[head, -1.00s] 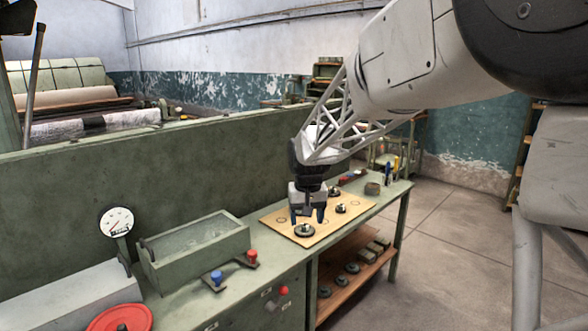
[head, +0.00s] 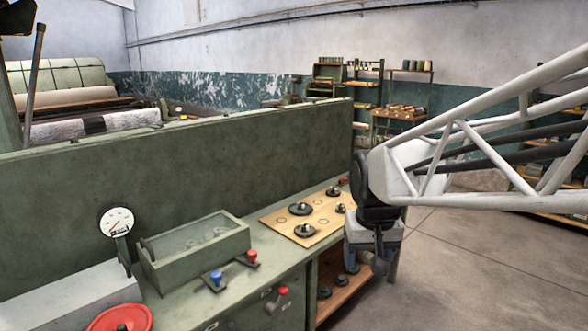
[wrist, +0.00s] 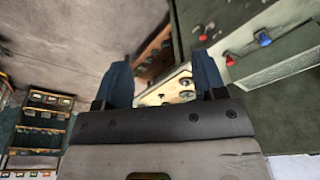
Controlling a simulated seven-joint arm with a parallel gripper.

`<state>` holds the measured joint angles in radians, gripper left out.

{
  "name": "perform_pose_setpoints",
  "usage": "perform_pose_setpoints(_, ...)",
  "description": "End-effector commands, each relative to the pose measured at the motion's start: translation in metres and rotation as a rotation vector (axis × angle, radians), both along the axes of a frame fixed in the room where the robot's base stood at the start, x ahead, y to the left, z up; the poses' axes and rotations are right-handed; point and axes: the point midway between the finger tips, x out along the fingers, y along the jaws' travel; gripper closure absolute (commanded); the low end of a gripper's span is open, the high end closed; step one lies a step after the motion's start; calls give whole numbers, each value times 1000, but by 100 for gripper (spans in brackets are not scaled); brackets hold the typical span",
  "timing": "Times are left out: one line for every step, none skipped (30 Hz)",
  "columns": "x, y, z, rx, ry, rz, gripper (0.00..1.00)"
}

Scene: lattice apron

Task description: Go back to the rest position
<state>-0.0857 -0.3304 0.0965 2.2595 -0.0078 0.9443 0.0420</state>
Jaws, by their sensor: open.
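My gripper (wrist: 163,85) shows in the wrist view with its two blue fingers spread apart and nothing between them. In the head view my wrist and gripper (head: 375,258) hang off the front edge of the bench, to the right of the tan board; the fingertips are hard to make out there. The tan board (head: 272,224) lies on the bench with dark knobbed discs on it, among them a back one (head: 300,208) and a front one (head: 305,230). My arm hides the right end of the bench.
A green bench (head: 190,290) carries a clear-lidded box (head: 195,250), a dial gauge (head: 117,222), a red disc (head: 120,319), and blue and red knobs. A tall green panel (head: 180,165) stands behind. A lower shelf (head: 340,300) holds more discs. Open floor (head: 460,270) lies to the right.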

Motion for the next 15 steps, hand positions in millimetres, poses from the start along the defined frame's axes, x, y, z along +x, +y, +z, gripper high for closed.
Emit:
perform_pose_setpoints(-13, -4, 0, 0, -6, -5, 36)
perform_pose_setpoints(-20, -6, -1, 0, -8, -8, 36)
perform_pose_setpoints(-29, -9, -1, -1, -11, -11, 36)
perform_pose_setpoints(-36, -11, -2, 0, -13, -14, 36)
perform_pose_setpoints(-44, -13, -3, 0, -16, -16, 36)
perform_pose_setpoints(-53, -16, -4, -1, -19, -21, 36)
perform_pose_setpoints(-60, -18, -5, -1, -21, -24, 36)
perform_pose_setpoints(-67, -20, -7, 0, -24, -26, 36)
perform_pose_setpoints(-76, -22, -8, -1, -27, -29, 36)
perform_pose_setpoints(-83, -24, -10, -1, -29, -32, 36)
perform_pose_setpoints(-89, -26, -11, -2, -32, -34, 36)
perform_pose_setpoints(-99, -28, -13, -2, -35, -38, 36)
perform_pose_setpoints(-106, -30, -15, -2, -37, -40, 36)
perform_pose_setpoints(-112, -31, -17, -3, -40, -43, 36)
perform_pose_setpoints(-121, -33, -19, -3, -43, -47, 36)
